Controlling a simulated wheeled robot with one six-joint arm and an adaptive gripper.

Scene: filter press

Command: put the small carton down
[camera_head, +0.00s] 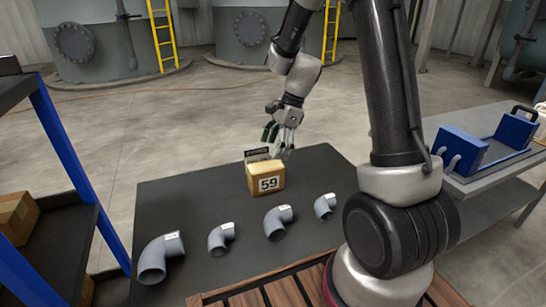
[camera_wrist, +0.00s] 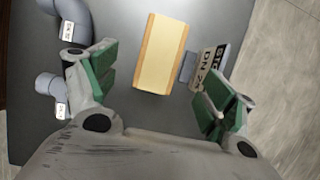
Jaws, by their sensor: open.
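The small carton (camera_head: 266,182), tan with a label reading 59, stands on the dark table top (camera_head: 180,202), near its far edge. In the wrist view the carton (camera_wrist: 161,54) lies beyond and between my open fingers, with a gap on both sides. My gripper (camera_head: 283,138) is above and just behind the carton in the head view; in the wrist view its green-padded fingers (camera_wrist: 158,92) are spread wide and hold nothing. A small sign plate (camera_wrist: 209,72) marked DN stands close beside the carton, near the right finger; it shows partly behind the carton in the head view (camera_head: 257,154).
Several grey pipe elbows (camera_head: 277,222) lie along the front of the table. A blue shelf rack (camera_head: 70,150) stands at left with a cardboard box (camera_head: 17,215). A side table at right bears a blue fixture (camera_head: 460,150).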

